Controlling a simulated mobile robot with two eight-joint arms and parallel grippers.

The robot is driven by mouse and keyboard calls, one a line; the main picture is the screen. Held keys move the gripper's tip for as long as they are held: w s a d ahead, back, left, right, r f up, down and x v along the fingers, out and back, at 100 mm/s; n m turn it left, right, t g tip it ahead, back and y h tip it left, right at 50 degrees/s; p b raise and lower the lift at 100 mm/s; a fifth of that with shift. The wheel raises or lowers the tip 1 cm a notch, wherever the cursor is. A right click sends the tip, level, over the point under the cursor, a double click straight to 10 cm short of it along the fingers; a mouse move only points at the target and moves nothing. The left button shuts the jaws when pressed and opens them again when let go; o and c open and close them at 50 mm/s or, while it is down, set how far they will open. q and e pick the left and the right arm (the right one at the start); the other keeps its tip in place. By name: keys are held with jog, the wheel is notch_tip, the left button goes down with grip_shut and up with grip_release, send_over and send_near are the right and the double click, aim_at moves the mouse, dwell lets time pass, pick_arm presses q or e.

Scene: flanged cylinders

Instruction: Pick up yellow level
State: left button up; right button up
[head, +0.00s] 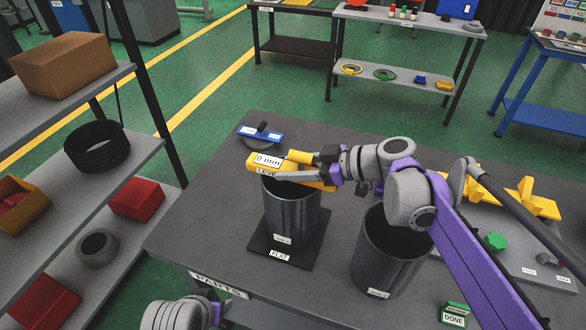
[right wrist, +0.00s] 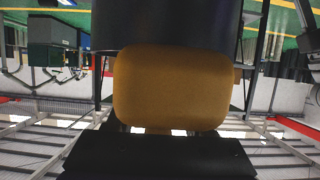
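The yellow level (head: 264,162), marked "0 mm" and "LEVEL", lies across the top of the left dark flanged cylinder (head: 291,215). That cylinder stands upright on a black plate marked "FLAT" (head: 279,256). My right gripper (head: 288,167) reaches in from the right at the level, its near finger along the level's side. Whether the fingers press on it cannot be told. In the right wrist view a yellow-brown block, seemingly the level (right wrist: 172,88), fills the middle, very close. Only a link of my left arm shows at the bottom edge; its gripper is out of view.
A second dark open cylinder (head: 390,260) stands to the right, under my right arm. A blue tool (head: 262,134) lies behind the level. A green "DONE" block (head: 454,314) is at the front right. A shelf with boxes and rings (head: 97,146) stands at the left.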

aim_at(292, 150)
grip_shut()
jog(key=shift+r, duration=0.1)
notch_tip(292, 150, up, 10)
jog(key=shift+f+p, duration=0.1)
jog(key=shift+p, duration=0.4)
